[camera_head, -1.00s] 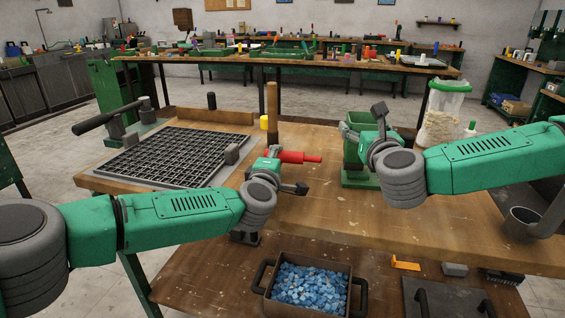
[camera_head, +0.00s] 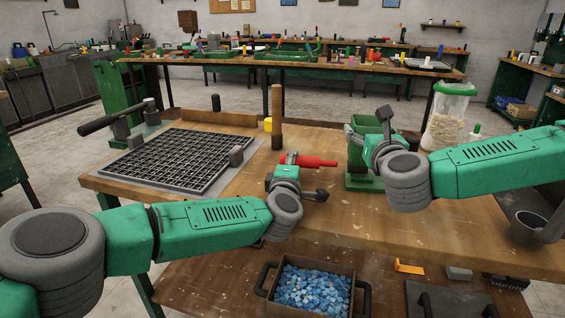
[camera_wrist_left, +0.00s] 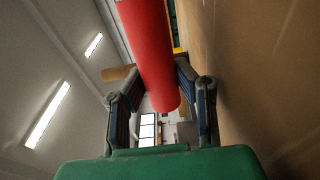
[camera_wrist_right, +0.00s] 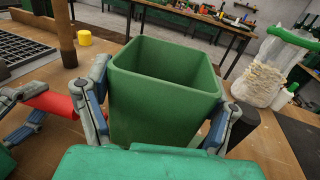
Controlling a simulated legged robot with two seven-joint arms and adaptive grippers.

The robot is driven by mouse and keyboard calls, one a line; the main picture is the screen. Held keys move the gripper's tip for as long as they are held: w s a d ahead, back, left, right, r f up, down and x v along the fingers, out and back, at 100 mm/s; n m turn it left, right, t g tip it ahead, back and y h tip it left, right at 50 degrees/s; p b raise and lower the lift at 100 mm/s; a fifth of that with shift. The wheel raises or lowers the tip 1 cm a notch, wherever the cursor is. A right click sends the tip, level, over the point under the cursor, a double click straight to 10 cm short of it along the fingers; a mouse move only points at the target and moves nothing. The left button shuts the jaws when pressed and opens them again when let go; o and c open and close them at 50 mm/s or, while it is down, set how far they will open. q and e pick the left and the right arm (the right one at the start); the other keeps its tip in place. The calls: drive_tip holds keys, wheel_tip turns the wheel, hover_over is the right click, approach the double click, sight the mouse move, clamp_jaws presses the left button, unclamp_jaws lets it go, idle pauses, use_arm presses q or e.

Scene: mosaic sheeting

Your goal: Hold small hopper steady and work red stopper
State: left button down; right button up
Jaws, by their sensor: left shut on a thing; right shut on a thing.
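The small green hopper (camera_head: 362,176) stands upright on the right part of the wooden bench. My right gripper (camera_head: 368,136) is shut on its upper walls, one finger on each side. In the right wrist view the open hopper (camera_wrist_right: 158,95) fills the space between the fingers and its visible inside looks empty. The red stopper (camera_head: 312,161) lies level in my left gripper (camera_head: 296,178), left of the hopper, its thin end pointing right. In the left wrist view the stopper (camera_wrist_left: 150,50) runs between the two fingers. The right wrist view hides the stopper's far end behind a finger.
A black grid tray (camera_head: 170,155) lies at the left of the bench. A wooden post (camera_head: 276,115) and a yellow cylinder (camera_head: 267,125) stand behind the stopper. A bin of blue chips (camera_head: 310,287) sits on the lower shelf.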

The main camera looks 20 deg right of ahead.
sight(321, 164)
use_arm(q)
drive_tip(key=shift+s+d, duration=0.2)
drive_tip(key=shift+d, duration=0.25)
drive_tip(key=shift+s+d, duration=0.2)
drive_tip(key=shift+d, duration=0.25)
use_arm(e)
drive_tip(key=shift+d+f, duration=0.15)
drive_tip(key=shift+f, duration=0.25)
use_arm(q)
drive_tip(key=shift+s+a, duration=0.1)
drive_tip(key=shift+s, duration=0.1)
idle(0.6)
drive_tip(key=shift+s+d, duration=0.25)
drive_tip(key=shift+d, duration=0.35)
drive_tip(key=shift+s+d, duration=0.25)
drive_tip(key=shift+d, duration=0.3)
drive_tip(key=shift+s+d, duration=0.5)
drive_tip(key=shift+d, duration=0.4)
drive_tip(key=shift+d, duration=0.2)
drive_tip(key=c, duration=1.2)
unclamp_jaws()
drive_tip(key=shift+s, duration=0.1)
